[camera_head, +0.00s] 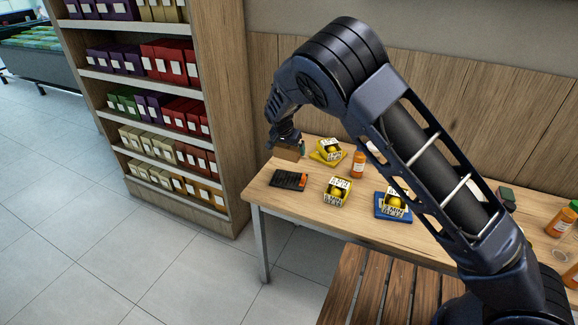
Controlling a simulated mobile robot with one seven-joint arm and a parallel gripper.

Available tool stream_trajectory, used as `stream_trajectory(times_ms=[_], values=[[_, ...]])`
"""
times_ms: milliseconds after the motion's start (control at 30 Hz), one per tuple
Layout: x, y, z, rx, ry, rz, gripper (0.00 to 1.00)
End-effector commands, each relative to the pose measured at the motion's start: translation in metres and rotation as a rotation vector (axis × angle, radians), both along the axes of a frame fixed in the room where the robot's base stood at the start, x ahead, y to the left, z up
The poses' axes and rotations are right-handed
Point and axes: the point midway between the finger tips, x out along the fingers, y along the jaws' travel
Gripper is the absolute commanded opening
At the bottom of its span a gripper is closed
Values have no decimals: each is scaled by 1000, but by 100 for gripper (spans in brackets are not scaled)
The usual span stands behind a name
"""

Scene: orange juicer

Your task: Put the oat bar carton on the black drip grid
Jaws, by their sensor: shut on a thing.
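My gripper (289,141) is at the far left part of the table, shut on a small brown box, which I take to be the oat bar carton (287,154). The fingers are small and partly hidden by the wrist. The black drip grid (286,180) lies flat near the table's left edge, with an orange patch at its right end. The carton is behind the grid in the picture and apart from it. I cannot tell whether the carton touches the table.
Yellow cartons (336,192) stand on the table, one on a blue tray (381,209) and one on a yellow tray (317,157). An orange bottle (358,164) stands behind. More bottles (562,222) are at right. A stocked shelf (236,184) stands left, a slatted bench (372,290) in front.

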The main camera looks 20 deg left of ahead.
Motion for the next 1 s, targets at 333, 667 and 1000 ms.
stream_trajectory(times_ms=[333,667,1000], values=[[0,0,-45,0,-1,1,67],[0,-1,-79,-3,0,1,67],[0,0,-88,0,0,0,67]])
